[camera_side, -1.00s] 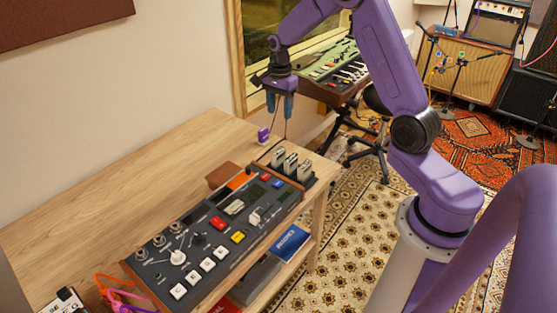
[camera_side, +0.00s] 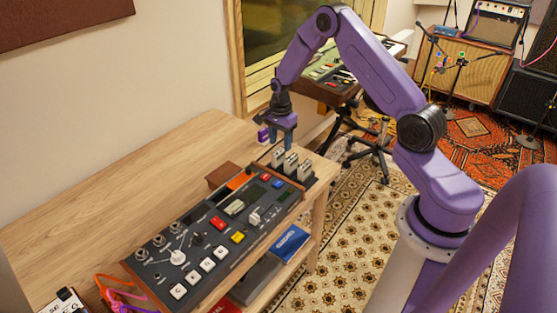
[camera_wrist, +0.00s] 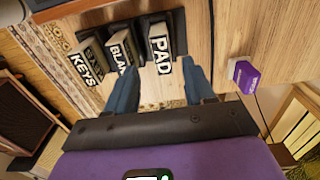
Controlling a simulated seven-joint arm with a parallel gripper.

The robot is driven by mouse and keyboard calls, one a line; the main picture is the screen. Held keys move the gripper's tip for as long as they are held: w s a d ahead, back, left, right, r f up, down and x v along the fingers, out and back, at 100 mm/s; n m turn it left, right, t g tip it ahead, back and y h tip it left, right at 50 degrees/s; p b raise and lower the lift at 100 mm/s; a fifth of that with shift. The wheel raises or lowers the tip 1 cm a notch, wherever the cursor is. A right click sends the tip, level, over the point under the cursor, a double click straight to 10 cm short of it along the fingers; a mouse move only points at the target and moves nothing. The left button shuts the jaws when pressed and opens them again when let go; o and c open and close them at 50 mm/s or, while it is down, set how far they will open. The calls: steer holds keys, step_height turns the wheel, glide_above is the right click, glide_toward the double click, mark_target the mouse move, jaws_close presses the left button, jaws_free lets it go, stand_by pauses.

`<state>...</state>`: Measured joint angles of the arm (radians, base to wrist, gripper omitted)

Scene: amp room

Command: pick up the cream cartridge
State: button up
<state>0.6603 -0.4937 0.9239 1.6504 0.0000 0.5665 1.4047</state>
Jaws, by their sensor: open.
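Three pale cream-grey cartridges stand in a row at the far right end of the console; I cannot tell which is the cream one by colour. In the wrist view they read "PAD" (camera_wrist: 159,52), "BLAN…" (camera_wrist: 122,50) and "KEYS" (camera_wrist: 88,68). In the side view, the row's middle cartridge (camera_side: 290,164) shows beside the bench edge. My gripper (camera_side: 278,143) points down just above and behind the far end of the row, open and empty. In the wrist view, the PAD cartridge lies ahead between my spread fingertips (camera_wrist: 161,78), apparently not touched.
A dark console (camera_side: 215,240) with knobs and buttons lies along the wooden bench (camera_side: 120,190). The bench's left part is clear.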

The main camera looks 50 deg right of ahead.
mark_target(278, 151)
steer(key=shift+w+a+f, duration=0.1)
steer(key=shift+a+f, duration=0.05)
steer(key=shift+f, duration=1.15)
steer(key=shift+w+a+f, duration=0.1)
steer(key=shift+a+f, duration=0.05)
steer(key=shift+f, duration=1.1)
jaws_close()
